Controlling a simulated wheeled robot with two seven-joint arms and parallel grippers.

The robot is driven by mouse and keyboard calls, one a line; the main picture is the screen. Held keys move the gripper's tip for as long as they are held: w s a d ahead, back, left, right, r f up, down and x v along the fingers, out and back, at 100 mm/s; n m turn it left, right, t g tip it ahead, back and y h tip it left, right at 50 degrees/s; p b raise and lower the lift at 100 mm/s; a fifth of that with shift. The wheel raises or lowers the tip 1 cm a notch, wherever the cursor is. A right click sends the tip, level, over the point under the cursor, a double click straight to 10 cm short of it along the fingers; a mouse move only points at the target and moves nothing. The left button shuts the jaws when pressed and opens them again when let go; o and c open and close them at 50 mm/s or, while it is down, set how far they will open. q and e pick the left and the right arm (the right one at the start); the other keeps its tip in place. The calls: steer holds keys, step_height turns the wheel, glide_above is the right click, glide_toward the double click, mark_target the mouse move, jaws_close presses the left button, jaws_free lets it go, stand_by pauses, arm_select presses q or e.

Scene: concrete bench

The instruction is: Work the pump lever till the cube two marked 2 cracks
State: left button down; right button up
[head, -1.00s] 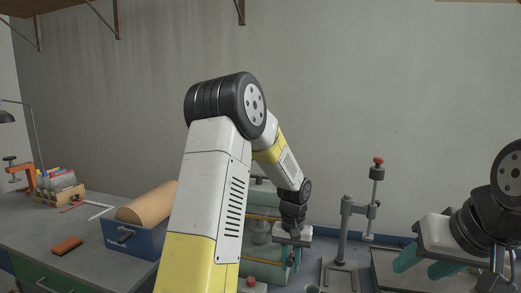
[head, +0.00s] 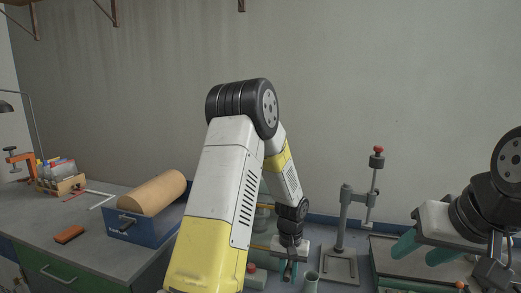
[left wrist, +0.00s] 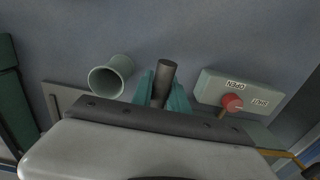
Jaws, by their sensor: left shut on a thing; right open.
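My left gripper (head: 289,270) is shut on the pump lever, low in front of the pale green press (head: 263,222). In the left wrist view its teal fingers (left wrist: 162,92) close around the dark round end of the pump lever (left wrist: 166,70). A valve block (left wrist: 212,87) with a red knob (left wrist: 232,102) and the labels OPEN and SHUT is to the right of the lever. My left arm hides much of the press. No cube marked 2 can be made out. My right gripper (head: 422,250) is open and empty at the right.
A grey-green open cup (left wrist: 110,77) is left of the lever. A grey stand with a red-topped rod (head: 377,160) is right of my left gripper. A blue box (head: 140,226) with a tan rounded top and an orange block (head: 69,234) lie on the bench at the left.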

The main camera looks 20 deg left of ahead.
mark_target(289, 267)
arm_select(q)
steer(key=r, duration=0.3)
steer(key=w+r, duration=0.1)
steer(key=r, duration=0.2)
steer(key=w+r, duration=0.1)
steer(key=r, duration=0.2)
steer(key=shift+w+r, duration=0.15)
steer(key=shift+w, duration=0.1)
steer(key=shift+s+f, duration=0.3)
steer(key=shift+f, duration=0.45)
steer(key=shift+s+f, duration=0.35)
steer(key=shift+f, duration=0.45)
steer(key=shift+s+f, duration=0.3)
steer(key=shift+f, duration=0.45)
steer(key=shift+s+f, duration=0.2)
steer(key=shift+f, duration=1.15)
steer(key=shift+s+f, duration=0.2)
steer(key=shift+f, duration=1.1)
